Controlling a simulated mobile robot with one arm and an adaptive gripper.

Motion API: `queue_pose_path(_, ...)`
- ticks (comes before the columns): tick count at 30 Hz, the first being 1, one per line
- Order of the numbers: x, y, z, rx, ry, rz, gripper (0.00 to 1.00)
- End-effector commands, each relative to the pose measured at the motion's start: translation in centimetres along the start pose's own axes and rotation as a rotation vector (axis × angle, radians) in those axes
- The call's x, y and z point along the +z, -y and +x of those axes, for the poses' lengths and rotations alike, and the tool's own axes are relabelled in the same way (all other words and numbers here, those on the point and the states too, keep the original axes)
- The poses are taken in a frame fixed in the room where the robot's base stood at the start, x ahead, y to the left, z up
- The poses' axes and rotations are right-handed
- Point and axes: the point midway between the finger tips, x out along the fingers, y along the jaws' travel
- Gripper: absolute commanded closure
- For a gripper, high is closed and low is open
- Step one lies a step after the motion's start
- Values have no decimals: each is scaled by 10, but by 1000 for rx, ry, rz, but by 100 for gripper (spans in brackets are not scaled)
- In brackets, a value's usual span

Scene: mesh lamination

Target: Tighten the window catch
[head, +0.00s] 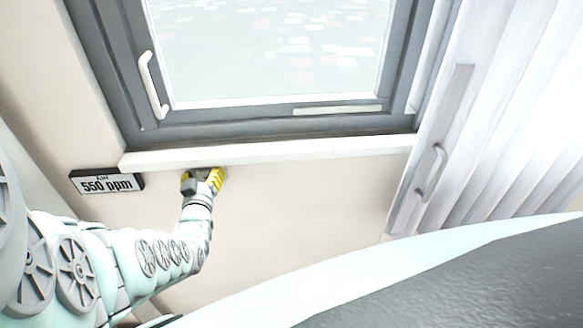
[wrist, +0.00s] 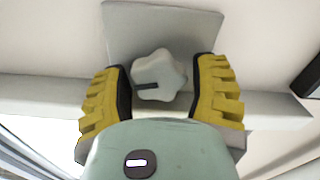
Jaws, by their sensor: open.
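A pale, lobed knob (wrist: 168,66) with a dark slot-like mark on its face shows in the wrist view, in front of a grey plate (wrist: 190,22); I take it for the window catch. My gripper (wrist: 160,82) has its two yellow, black-padded fingers open, one on each side of the knob. In the head view my gripper (head: 203,180) is just below the window sill, and the knob cannot be made out there.
The grey-framed window (head: 270,124) with a white handle (head: 152,86) stands above the white sill (head: 270,152). A "550 ppm" air display (head: 107,183) is on the wall left of my gripper. A white panel with a handle (head: 432,172) is at right. The wall between is clear.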

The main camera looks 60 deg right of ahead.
Motion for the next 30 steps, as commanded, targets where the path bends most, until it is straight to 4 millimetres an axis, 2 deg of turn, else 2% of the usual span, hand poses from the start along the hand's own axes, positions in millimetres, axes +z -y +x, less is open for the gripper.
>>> queue_pose_path(2, 0, -2, 0, 4, 1, 0, 40)
queue_pose_path(17, 0, -2, 0, 3, 1, 0, 91)
queue_pose_path(23, 0, -1, 1, 4, -3, 26, 93)
queue_pose_path(30, 2, -2, 0, 3, -1, 165, 93)
